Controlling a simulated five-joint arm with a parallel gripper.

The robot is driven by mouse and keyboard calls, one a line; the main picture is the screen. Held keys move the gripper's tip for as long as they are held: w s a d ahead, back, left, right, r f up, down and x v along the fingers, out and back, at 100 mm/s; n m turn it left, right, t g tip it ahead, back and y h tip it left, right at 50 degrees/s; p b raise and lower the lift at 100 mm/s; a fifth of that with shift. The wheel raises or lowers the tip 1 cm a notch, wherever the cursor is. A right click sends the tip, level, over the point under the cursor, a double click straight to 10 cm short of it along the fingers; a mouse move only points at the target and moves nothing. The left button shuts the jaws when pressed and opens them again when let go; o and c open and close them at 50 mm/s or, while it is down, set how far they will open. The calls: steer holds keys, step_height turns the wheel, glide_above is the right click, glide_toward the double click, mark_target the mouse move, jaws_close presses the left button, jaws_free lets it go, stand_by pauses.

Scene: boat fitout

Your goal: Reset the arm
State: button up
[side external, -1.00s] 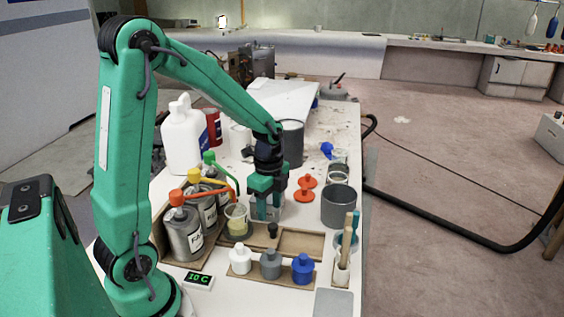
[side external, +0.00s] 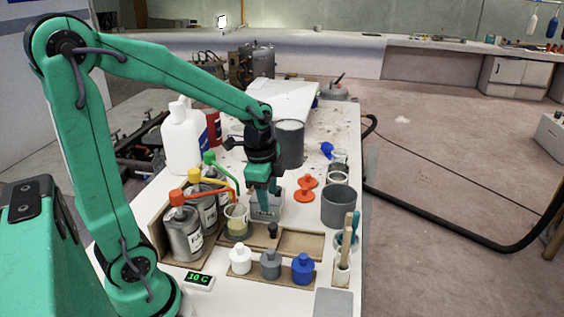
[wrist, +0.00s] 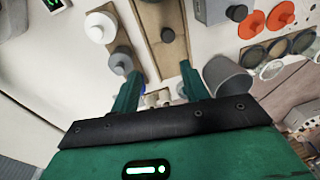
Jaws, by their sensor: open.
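My gripper (side external: 262,203) points down over the middle of the white bench, in front of a small light-grey box (side external: 268,208) and right of a cup of yellowish liquid (side external: 237,222). Its green fingers also show in the wrist view (wrist: 158,92), apart with nothing between them. Whether a fingertip touches the box cannot be told from the side. My gripper hides part of the box.
Cans with red, yellow and green pump tops (side external: 185,232) stand to the left. White, grey and blue bottles (side external: 271,264) line the front. A grey pot (side external: 339,206) and orange discs (side external: 304,189) lie to the right. A tall grey container (side external: 290,145) stands behind my gripper.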

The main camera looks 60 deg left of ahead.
steer(key=s+d+r+n+t, duration=0.4)
steer(key=s+d+r+n, duration=0.2)
steer(key=s+r+n, duration=0.3)
steer(key=shift+s+n, duration=0.25)
steer(key=shift+n, duration=0.15)
